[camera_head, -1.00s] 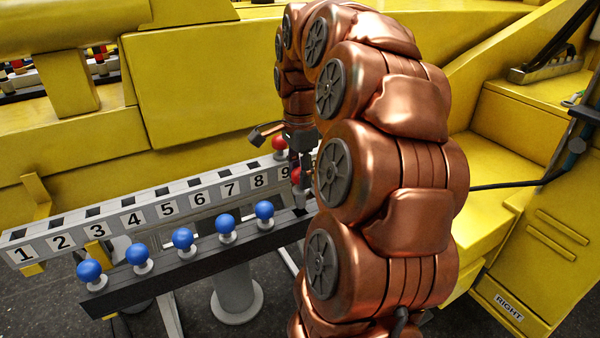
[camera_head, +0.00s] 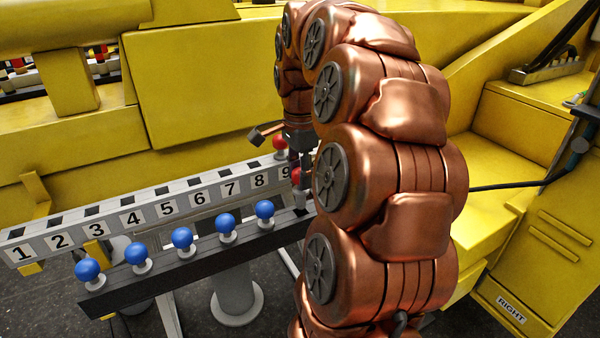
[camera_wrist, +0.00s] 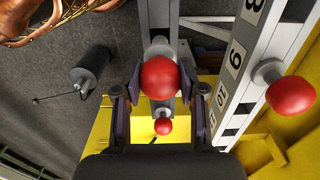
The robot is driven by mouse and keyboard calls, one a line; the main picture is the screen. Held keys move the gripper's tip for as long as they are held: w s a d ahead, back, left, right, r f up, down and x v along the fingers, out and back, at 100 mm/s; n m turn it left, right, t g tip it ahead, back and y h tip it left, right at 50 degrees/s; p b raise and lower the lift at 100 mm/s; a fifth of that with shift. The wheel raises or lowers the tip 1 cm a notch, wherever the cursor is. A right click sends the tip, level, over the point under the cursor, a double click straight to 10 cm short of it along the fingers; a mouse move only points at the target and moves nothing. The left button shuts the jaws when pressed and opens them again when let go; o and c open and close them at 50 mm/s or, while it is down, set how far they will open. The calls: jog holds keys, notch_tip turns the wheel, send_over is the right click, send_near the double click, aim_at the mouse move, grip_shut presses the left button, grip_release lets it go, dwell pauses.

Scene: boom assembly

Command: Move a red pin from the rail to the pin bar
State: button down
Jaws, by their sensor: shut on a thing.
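My gripper (camera_wrist: 160,88) is shut on a red pin by its round head (camera_wrist: 160,77). In the head view this red pin (camera_head: 297,175) is partly hidden by my gripper (camera_head: 305,165), with its pale base just at the dark bar. I cannot tell whether it is seated there. The dark bar (camera_head: 190,262) carries several blue pins (camera_head: 183,239) in a row. Behind it runs the grey numbered rail (camera_head: 147,207). Another red pin (camera_head: 280,142) stands on the numbered rail near 9; it shows at right in the wrist view (camera_wrist: 290,95). A further red pin (camera_wrist: 163,126) shows beyond my fingers.
A large yellow machine body (camera_head: 200,85) stands close behind the numbered rail. A yellow step structure marked RIGHT (camera_head: 510,307) is at the right. A grey pedestal (camera_head: 236,295) stands below the dark bar. My arm hides the bar's right part.

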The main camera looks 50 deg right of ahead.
aim_at(300, 192)
jog(key=shift+f, duration=0.3)
jog(key=shift+f+b, duration=0.95)
jog(key=shift+f, duration=0.1)
jog(key=shift+f, duration=0.35)
jog(key=shift+f+b, duration=0.35)
jog(key=shift+b, duration=0.1)
jog(key=shift+f, duration=0.35)
jog(key=shift+f+b, duration=0.35)
jog(key=shift+b, duration=0.15)
jog(key=c, duration=0.6)
grip_release()
